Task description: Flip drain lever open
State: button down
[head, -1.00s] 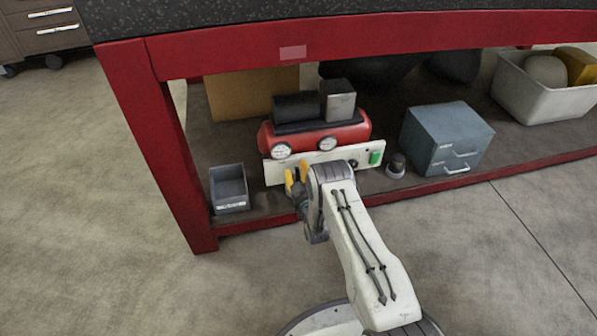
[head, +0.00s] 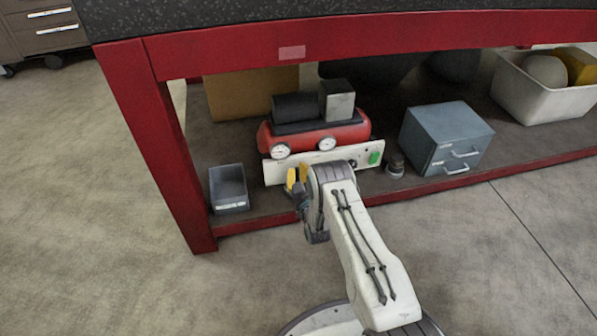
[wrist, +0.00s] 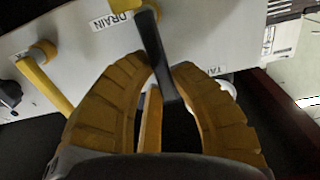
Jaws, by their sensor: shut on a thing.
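The drain lever, a dark bar (wrist: 157,50), shows in the wrist view beside the DRAIN label (wrist: 112,20) on a pale panel. My gripper (wrist: 160,72) has its two yellow-brown fingers shut on the dark bar, one on each side. A narrow yellow strip shows behind the bar between the fingers; I cannot tell what it belongs to. In the head view my gripper (head: 297,177) is at the lower left part of the white panel (head: 275,171) below the red compressor (head: 345,134). The lever is hidden there.
A second, yellow lever (wrist: 45,82) is on the panel at left in the wrist view. A grey open bin (head: 229,188) stands left of the panel. A blue-grey drawer box (head: 425,143) is at right. The red bench leg (head: 165,150) and shelf edge frame the space.

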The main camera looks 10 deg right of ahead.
jog(key=c, duration=1.1)
grip_release()
jog(key=shift+o, duration=0.2)
jog(key=s, duration=1.2)
jog(key=shift+a, duration=0.1)
